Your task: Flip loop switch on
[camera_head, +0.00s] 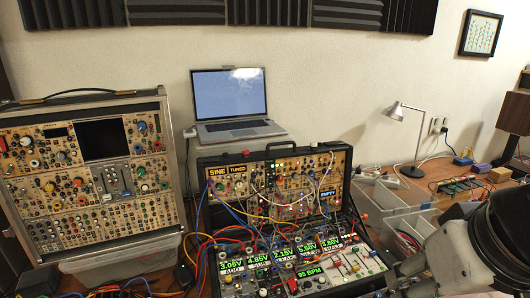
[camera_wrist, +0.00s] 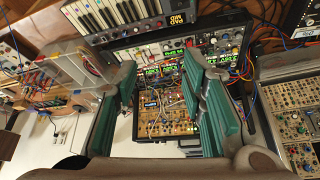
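I cannot pick out the loop switch or read a loop label in either view. The open black synth case (camera_head: 350,166) stands mid-table in the head view. Its lower panel (camera_head: 345,268) has green voltage readouts, a "95 BPM" display, sliders and knobs. The same case shows turned around in the wrist view, its green readouts (camera_wrist: 165,70) between my fingers. My gripper (camera_wrist: 162,62) is open and empty, its teal-padded fingers wide apart above the case. In the head view my dark arm fills the lower right, and the fingertips cannot be made out.
A tall modular case (camera_head: 95,170) stands at left. A laptop (camera_head: 230,105) sits behind the synth case. Patch cables (camera_head: 215,240) tangle across the panels. Clear plastic bins (camera_head: 400,195) and a desk lamp (camera_head: 405,135) are at right. A keyboard (camera_wrist: 110,14) shows in the wrist view.

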